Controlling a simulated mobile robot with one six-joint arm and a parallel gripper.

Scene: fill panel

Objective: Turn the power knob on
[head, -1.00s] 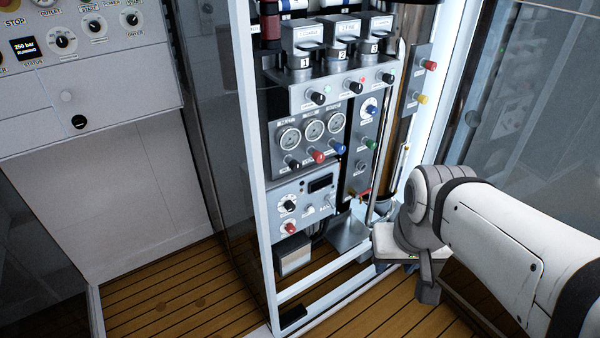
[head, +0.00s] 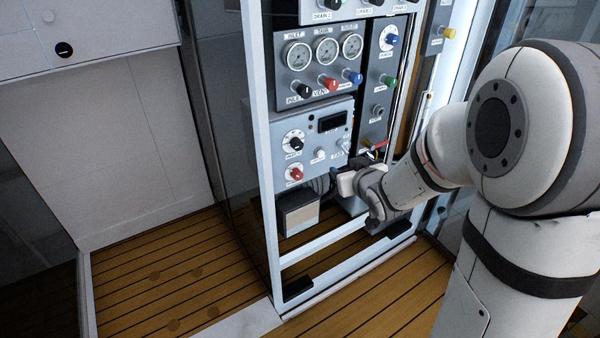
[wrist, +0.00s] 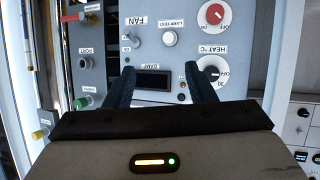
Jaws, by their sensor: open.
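The lower grey control panel (head: 340,130) carries a red knob (head: 296,174) at its lower left, apparently the power knob. In the wrist view, which is turned over, the red knob (wrist: 214,14) shows at the upper right beside OFF and ON labels. A black HEAT knob (head: 296,143) sits above it in the head view and also shows in the wrist view (wrist: 211,73). My gripper (wrist: 159,72) is open and empty. Its two dark fingers point at the panel around the dark display (wrist: 153,81), apart from the red knob. In the head view its fingertips are hard to make out.
A LAMP TEST button (wrist: 169,39) and a FAN switch (wrist: 127,38) lie near the fingers. Gauges (head: 326,50) and several coloured knobs sit above. A grey box (head: 298,213) is below the panel. The white frame post (head: 262,130) borders the left.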

